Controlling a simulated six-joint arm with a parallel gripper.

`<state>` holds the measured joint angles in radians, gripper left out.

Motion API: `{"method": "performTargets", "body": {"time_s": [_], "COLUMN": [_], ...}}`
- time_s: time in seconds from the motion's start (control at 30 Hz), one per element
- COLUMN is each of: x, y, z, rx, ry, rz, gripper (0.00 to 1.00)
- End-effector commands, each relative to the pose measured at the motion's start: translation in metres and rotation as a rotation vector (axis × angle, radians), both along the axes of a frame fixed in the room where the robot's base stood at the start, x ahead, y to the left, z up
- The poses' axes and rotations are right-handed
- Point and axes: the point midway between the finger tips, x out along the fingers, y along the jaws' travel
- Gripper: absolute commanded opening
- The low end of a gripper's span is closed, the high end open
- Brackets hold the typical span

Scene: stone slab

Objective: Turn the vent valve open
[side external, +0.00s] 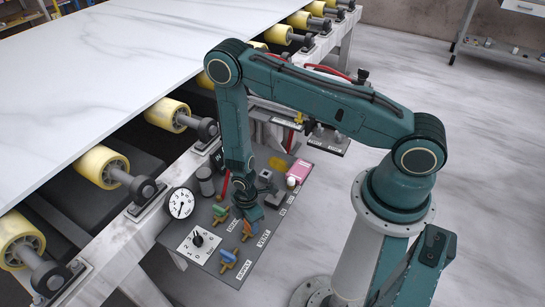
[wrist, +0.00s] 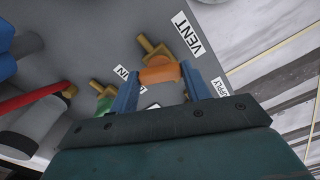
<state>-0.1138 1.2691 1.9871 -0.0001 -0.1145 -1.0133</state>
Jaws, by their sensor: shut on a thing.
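The vent valve has an orange handle (wrist: 160,74) on a brass body (wrist: 153,47), beside the VENT label (wrist: 187,33) in the wrist view. In the side view the orange handle (side external: 247,232) shows just below my gripper (side external: 250,216). In the wrist view the two blue fingers of my gripper (wrist: 158,78) stand on either side of the orange handle and are shut on it. The handle's lower part is hidden by my gripper. I cannot tell the exact valve angle.
A green-handled valve (side external: 220,212) and a blue-handled valve (side external: 229,258) stand close on either side. The grey panel also bears a round gauge (side external: 181,203), a white dial plate (side external: 186,247), a dark cylinder (side external: 206,182) and a pink container (side external: 299,171). Rollers (side external: 101,166) carry the slab (side external: 110,70) behind.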

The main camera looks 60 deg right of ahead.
Motion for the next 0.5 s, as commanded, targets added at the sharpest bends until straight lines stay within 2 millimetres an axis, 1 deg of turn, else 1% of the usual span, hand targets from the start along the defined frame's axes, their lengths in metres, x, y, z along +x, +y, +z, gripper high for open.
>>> {"method": "performTargets", "body": {"time_s": [0.5], "x": [-0.0001], "y": [0.0], "z": [-0.0008], "rx": [0.001], "ry": [0.0], "rz": [-0.491], "gripper": [0.24]}}
